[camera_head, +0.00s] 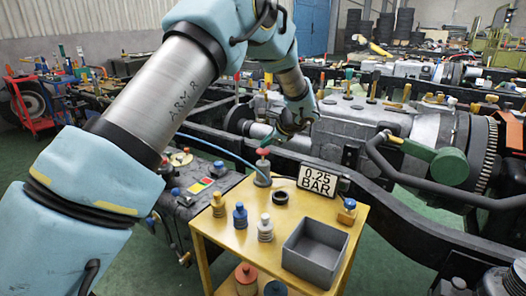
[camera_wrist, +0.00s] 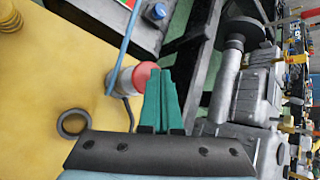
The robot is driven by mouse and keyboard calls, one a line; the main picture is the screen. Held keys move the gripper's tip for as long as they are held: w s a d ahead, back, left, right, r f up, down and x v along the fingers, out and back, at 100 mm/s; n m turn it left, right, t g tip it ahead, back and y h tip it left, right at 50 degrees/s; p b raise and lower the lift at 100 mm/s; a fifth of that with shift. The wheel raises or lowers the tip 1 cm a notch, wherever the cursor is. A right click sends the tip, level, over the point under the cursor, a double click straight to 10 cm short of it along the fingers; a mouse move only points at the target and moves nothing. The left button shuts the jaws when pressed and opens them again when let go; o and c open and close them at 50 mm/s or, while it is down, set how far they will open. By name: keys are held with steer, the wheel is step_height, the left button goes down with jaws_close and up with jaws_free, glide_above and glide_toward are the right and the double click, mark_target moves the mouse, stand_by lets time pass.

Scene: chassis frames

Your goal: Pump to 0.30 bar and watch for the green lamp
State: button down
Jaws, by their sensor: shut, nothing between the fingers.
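The hand pump (camera_head: 262,178) stands upright on the yellow table, with a red knob on top. In the wrist view its red knob (camera_wrist: 146,75) is just left of my fingertips. My gripper (camera_head: 279,138) is above the pump; its green fingers (camera_wrist: 162,75) are shut and empty. I cannot tell whether they touch the knob.
The yellow table (camera_head: 228,252) holds yellow, blue and white capped fittings, a black ring (camera_head: 280,198) and a grey open bin (camera_head: 314,252). A blue hose (camera_head: 215,147) runs past the pump. The dark chassis frame and gearbox (camera_head: 430,135) stand close behind and right.

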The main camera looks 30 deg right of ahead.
mark_target(265, 151)
steer(key=shift+f+b, duration=0.75)
steer(key=shift+f, duration=0.4)
stand_by(0.7)
stand_by(0.3)
steer(key=shift+r+p, duration=1)
steer(key=shift+r, duration=0.65)
steer(key=shift+r, duration=0.1)
steer(key=shift+r+p, duration=1.7)
steer(key=shift+r, duration=0.8)
steer(key=shift+f, duration=0.1)
steer(key=shift+a, duration=0.1)
